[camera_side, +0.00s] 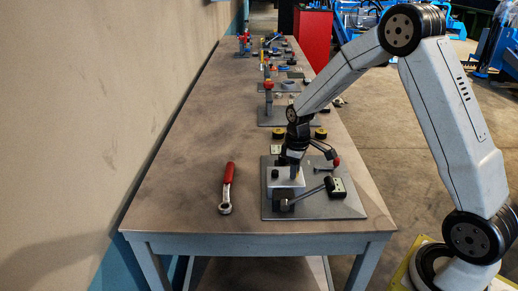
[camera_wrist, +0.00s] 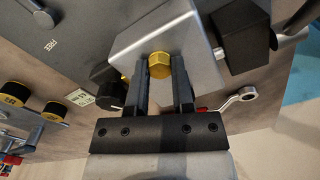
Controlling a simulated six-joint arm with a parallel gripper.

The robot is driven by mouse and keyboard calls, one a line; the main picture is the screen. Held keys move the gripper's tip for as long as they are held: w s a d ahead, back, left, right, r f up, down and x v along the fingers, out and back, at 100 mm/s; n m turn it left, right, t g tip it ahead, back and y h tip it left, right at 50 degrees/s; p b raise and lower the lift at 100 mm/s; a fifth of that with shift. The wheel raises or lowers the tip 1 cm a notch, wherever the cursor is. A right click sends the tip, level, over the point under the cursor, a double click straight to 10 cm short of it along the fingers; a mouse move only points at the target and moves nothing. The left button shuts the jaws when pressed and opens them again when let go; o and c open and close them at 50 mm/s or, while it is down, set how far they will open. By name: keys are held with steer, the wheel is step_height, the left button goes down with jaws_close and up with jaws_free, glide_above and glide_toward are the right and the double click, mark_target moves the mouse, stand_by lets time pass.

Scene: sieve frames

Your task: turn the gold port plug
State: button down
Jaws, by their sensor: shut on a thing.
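The gold port plug (camera_wrist: 160,65) sits at the edge of a silver block (camera_wrist: 135,42) in the wrist view. My gripper (camera_wrist: 162,80) has its two dark fingers closed on the sides of the plug. In the side view my gripper (camera_side: 293,172) points down over the silver block (camera_side: 286,180) on a grey plate (camera_side: 330,208). The plug is hidden there by the fingers and cannot be made out.
A red-handled wrench (camera_side: 228,187) lies on the table (camera_side: 170,190) left of the plate. A black block (camera_wrist: 240,35) adjoins the silver block. A black knob (camera_wrist: 108,90) is close to my left finger. More fixtures stand farther back. The table's left front is clear.

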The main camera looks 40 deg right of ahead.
steer(key=shift+n, duration=0.4)
steer(key=shift+c, duration=2.4)
jaws_free()
steer(key=shift+r, duration=0.1)
steer(key=shift+r, duration=3.85)
steer(key=shift+s, duration=0.1)
